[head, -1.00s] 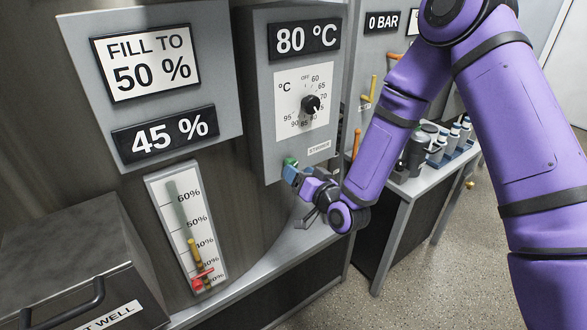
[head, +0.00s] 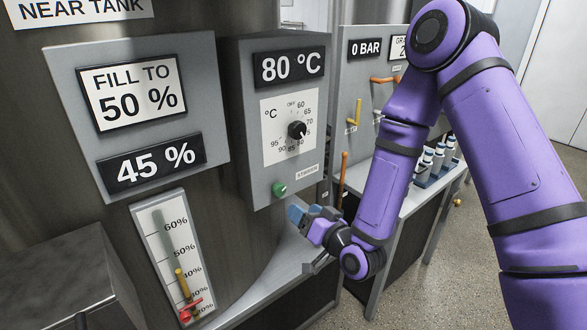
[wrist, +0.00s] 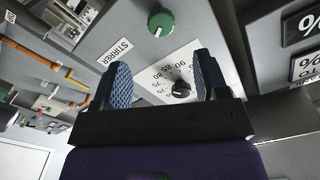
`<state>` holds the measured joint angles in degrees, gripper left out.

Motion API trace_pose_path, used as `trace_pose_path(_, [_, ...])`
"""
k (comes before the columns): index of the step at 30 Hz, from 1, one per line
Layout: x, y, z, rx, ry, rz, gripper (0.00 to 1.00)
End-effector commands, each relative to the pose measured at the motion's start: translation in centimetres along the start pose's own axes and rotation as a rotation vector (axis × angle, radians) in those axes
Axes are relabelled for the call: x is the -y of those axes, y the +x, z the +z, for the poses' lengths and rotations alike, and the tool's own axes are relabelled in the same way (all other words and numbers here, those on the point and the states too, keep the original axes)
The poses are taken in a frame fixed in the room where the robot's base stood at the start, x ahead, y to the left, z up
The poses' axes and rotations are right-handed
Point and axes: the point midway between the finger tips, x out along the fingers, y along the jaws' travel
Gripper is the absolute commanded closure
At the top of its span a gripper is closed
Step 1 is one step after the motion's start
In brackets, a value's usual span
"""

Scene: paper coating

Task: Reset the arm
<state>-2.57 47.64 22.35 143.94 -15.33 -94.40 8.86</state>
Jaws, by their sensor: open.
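My purple arm reaches in from the right in the head view. My gripper (head: 298,214) is just below and right of the green stirrer knob (head: 279,189), apart from it. In the wrist view my gripper (wrist: 160,80) shows two blue ridged fingers spread apart with nothing between them. The green knob (wrist: 161,23) shows beyond the fingertips there, and the black temperature dial (wrist: 181,90) shows between the fingers, behind them on the panel.
The grey control box (head: 262,150) reads 80 °C. The fill panel (head: 195,130) reads 45 %, under "FILL TO 50 %". A level gauge (head: 155,250) with a yellow lever and red handle is at lower left. A side table (head: 405,205) with bottles stands behind my arm.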

Motion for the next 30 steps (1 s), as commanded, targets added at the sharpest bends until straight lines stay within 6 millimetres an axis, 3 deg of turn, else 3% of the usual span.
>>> trace_pose_path(5, [-0.1, 0.4, -1.4, 0.039, -0.047, 0.014, 0.33])
trace_pose_path(16, [-1.4, -0.1, -8.1, 0.254, -0.244, 0.150, 0.33])
trace_pose_path(23, [-2.0, -2.4, -12.9, 0.376, -0.323, 0.273, 0.33])
trace_pose_path(30, [-2.0, -6.4, -17.8, 0.493, -0.362, 0.410, 0.33])
